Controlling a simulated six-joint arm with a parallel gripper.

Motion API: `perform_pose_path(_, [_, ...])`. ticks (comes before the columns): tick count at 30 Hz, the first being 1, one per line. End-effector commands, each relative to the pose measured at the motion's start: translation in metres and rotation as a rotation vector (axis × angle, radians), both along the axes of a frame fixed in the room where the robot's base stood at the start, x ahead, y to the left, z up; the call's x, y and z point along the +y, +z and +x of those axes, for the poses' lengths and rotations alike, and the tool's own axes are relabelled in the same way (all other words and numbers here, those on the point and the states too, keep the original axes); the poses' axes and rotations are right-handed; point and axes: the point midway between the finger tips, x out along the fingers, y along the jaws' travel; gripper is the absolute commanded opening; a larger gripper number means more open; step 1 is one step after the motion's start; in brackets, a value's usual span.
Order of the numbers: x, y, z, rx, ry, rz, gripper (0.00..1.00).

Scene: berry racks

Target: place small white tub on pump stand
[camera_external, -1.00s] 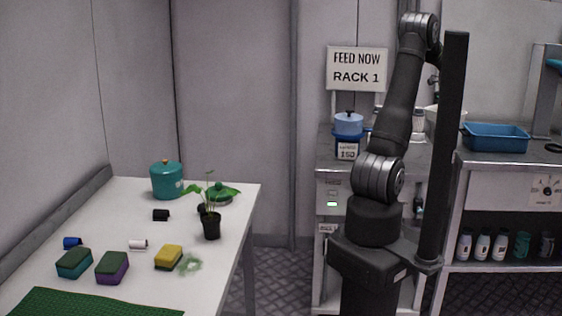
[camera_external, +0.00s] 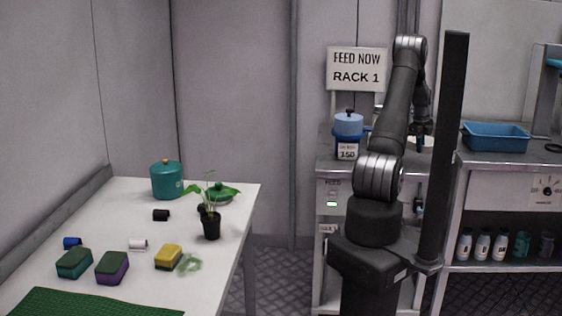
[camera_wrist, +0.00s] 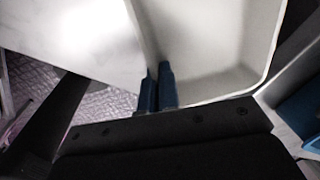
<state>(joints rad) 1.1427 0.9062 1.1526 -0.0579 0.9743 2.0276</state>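The small white tub (camera_external: 424,144) shows in the external view at counter height, partly hidden behind my arm. In the wrist view the tub (camera_wrist: 220,40) fills the upper right, its pale inside facing the camera. My gripper (camera_wrist: 157,92) has its two blue fingers close together around the tub's left wall, one on each side. In the external view my gripper (camera_external: 424,128) points down at the tub. The cabinet (camera_external: 332,180) with a FEED label and a green light stands under the tub area; I cannot tell whether the tub's bottom touches its top.
A blue pot (camera_external: 348,123) stands on a labelled 150 unit at the cabinet's left, under the FEED NOW RACK 1 sign (camera_external: 357,68). A blue tray (camera_external: 497,137) sits on the right counter. A black post (camera_external: 447,150) stands beside my arm. The white table (camera_external: 130,220) holds sponges and a plant.

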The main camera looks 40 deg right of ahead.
Motion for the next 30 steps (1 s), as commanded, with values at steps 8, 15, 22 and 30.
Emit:
perform_pose_path(8, [-0.001, -0.018, 0.011, 0.001, -0.001, 0.002, 0.00])
perform_pose_path(15, [-0.001, -0.047, 0.010, 0.000, -0.001, 0.001, 0.00])
perform_pose_path(22, [-0.001, -0.047, 0.010, 0.000, -0.001, 0.000, 0.00])
perform_pose_path(30, [-0.001, -0.049, 0.010, 0.000, -0.001, 0.000, 0.24])
